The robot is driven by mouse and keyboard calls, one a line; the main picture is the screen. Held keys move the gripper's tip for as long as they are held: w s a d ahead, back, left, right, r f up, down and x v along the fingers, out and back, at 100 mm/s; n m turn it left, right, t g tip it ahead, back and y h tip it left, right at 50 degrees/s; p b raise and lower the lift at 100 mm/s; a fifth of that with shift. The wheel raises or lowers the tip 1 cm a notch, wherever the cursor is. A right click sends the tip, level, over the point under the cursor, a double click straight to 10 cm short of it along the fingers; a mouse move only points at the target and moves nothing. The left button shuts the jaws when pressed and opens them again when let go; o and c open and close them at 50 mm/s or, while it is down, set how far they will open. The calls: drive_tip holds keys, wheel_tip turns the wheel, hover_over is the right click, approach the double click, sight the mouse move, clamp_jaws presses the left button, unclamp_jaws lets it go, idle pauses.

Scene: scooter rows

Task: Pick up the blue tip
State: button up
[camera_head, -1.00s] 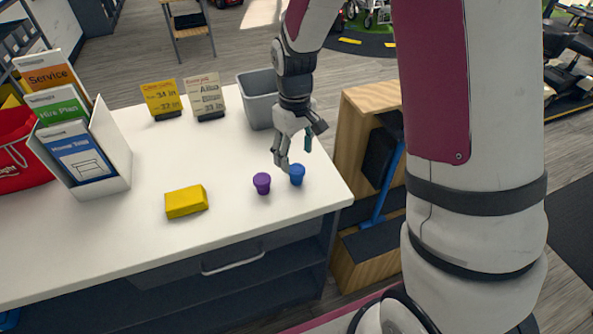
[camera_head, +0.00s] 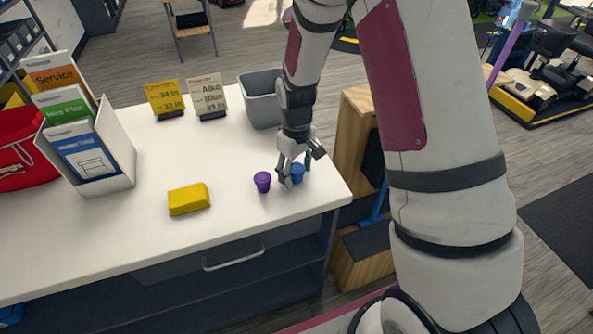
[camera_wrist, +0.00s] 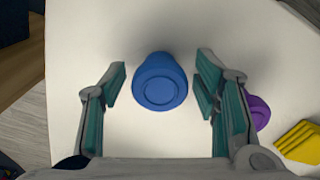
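The blue tip (camera_head: 298,173) is a small cup-shaped piece standing on the white counter near its right end. In the wrist view the blue tip (camera_wrist: 160,82) sits between the two fingers, with a gap on each side. My gripper (camera_head: 291,176) is open and low at the blue tip, with one finger partly in front of it in the head view. The wrist view also shows my gripper (camera_wrist: 162,92) with its teal pads apart and nothing held.
A purple tip (camera_head: 263,182) stands just left of the blue one, close outside a finger. A yellow block (camera_head: 189,199) lies further left. A grey bin (camera_head: 262,100), two price signs and a brochure holder (camera_head: 119,150) stand behind. The counter (camera_head: 130,235) ends just right of the blue tip.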

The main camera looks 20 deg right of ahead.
drive_tip(key=c, duration=0.9)
drive_tip(key=shift+o, duration=0.2)
